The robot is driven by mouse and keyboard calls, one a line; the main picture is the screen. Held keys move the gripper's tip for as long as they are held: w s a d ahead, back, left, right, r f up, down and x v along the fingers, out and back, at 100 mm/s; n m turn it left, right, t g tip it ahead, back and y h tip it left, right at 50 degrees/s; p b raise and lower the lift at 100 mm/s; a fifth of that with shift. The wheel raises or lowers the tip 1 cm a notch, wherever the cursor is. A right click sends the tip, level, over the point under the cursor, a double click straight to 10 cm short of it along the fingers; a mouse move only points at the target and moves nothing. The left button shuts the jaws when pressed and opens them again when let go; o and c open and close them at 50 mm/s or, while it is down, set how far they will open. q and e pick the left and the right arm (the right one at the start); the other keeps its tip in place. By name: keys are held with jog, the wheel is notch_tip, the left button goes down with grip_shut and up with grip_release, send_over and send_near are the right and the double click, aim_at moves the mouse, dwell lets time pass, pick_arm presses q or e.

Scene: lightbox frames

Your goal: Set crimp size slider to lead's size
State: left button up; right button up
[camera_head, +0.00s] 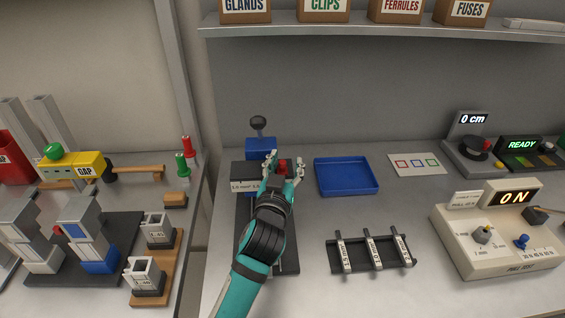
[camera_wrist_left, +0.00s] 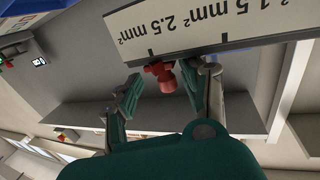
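The crimp press has a blue body (camera_head: 259,147), a black ball lever and a white scale plate (camera_head: 243,186). The plate fills the top of the left wrist view (camera_wrist_left: 215,25), with marks reading 1.5 mm² and 2.5 mm². The red slider knob (camera_head: 282,168) is at the plate's edge; in the left wrist view the knob (camera_wrist_left: 163,76) is near the tick by 2.5 mm². My left gripper (camera_head: 282,166) is open, with its fingers on either side of the knob and apparent small gaps. My right gripper is out of view.
A blue tray (camera_head: 346,177) lies right of the press. A pull tester (camera_head: 500,245) showing ON stands at right, with a READY device (camera_head: 519,150) behind it. A shelf (camera_head: 380,31) with labelled boxes runs above. Bench is bare between tray and rack.

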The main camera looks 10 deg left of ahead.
pick_arm(q)
jog(key=shift+w+a+r, duration=0.1)
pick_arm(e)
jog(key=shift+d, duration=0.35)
pick_arm(q)
jog(key=shift+s, duration=0.2)
jog(key=s, duration=1.1)
jog(key=shift+s, duration=0.35)
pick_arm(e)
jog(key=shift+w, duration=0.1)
